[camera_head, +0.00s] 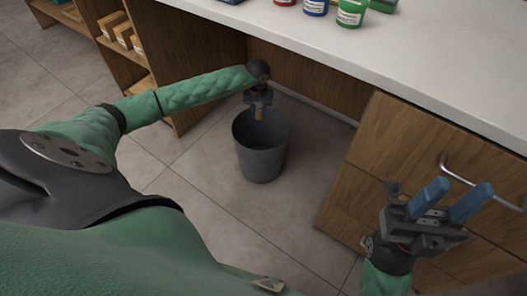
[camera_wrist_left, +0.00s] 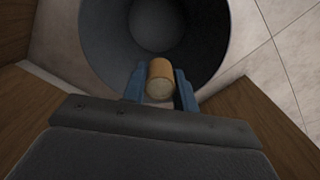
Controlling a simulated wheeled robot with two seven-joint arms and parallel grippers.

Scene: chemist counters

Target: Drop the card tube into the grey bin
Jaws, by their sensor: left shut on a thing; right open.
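The card tube (camera_wrist_left: 159,80) is a short tan cylinder, held between the blue fingers of my left gripper (camera_wrist_left: 160,88) in the left wrist view. In the head view my left gripper (camera_head: 259,111) points down at the far rim of the grey bin, and the tube (camera_head: 258,114) shows small below it. The grey bin (camera_head: 260,163) stands upright on the floor, open at the top. In the left wrist view the bin's round opening (camera_wrist_left: 98,40) lies beyond the tube. My right gripper (camera_head: 449,201) is open and empty, at the right, in front of the wooden drawers.
A white counter (camera_head: 400,62) runs above the bin, with several coloured containers such as a green one (camera_head: 351,12) on top. Wooden drawers (camera_head: 395,140) with a metal handle stand at right. A shelf with boxes (camera_head: 115,25) stands at upper left. Tiled floor (camera_head: 215,200) around the bin is clear.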

